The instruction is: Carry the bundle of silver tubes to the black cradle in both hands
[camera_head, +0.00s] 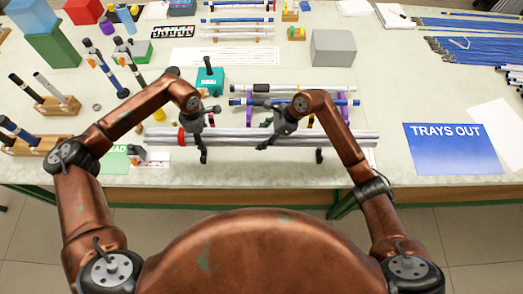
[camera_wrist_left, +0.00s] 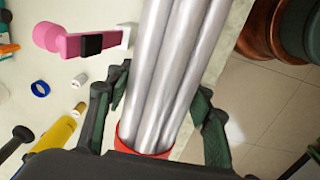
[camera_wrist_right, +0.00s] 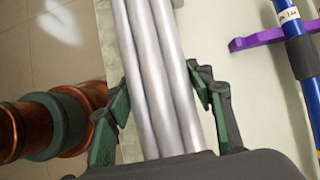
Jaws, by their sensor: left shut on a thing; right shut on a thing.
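The bundle of silver tubes (camera_head: 345,138) lies level, left to right, along the near part of the table, with a red band (camera_head: 181,138) near its left end. My left gripper (camera_head: 204,135) is shut around it just right of the band; the left wrist view shows a finger on each side (camera_wrist_left: 158,88). My right gripper (camera_head: 273,137) is shut around the bundle near its middle; its fingers flank the tubes in the right wrist view (camera_wrist_right: 163,85). A black upright (camera_head: 319,156) below the bundle looks like part of the black cradle. Whether the bundle touches it, I cannot tell.
Behind the bundle, purple holders (camera_head: 343,108) carry a blue rod (camera_wrist_right: 292,40). A teal box (camera_head: 209,82) and a grey box (camera_head: 333,48) stand farther back. A pink object (camera_wrist_left: 70,40) and a yellow bottle (camera_wrist_left: 55,135) lie near my left gripper. A blue sign (camera_head: 452,148) lies right.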

